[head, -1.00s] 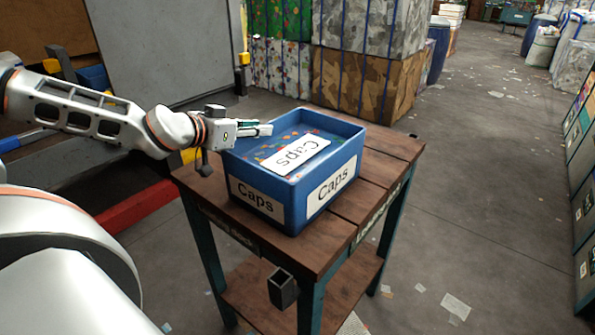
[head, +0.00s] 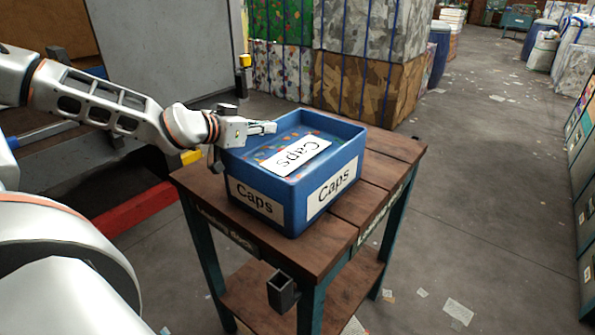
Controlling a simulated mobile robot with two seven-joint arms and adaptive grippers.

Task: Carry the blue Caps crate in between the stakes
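The blue Caps crate (head: 297,192) stands upright on a wooden-topped table, with white "Caps" labels on its sides and a white label lying over small coloured bits inside. My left gripper (head: 264,128) is at the crate's far left rim, its fingers pointing right. The fingers look close together at the rim; whether they are clamped on the wall is too small to tell. My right gripper is out of view. I cannot make out any stakes.
The table (head: 390,143) has teal legs, a lower shelf (head: 245,297), and a dark square tube (head: 282,291) on its front edge. Strapped bales (head: 365,85) stand behind it. Open floor (head: 470,190) with paper scraps lies to the right.

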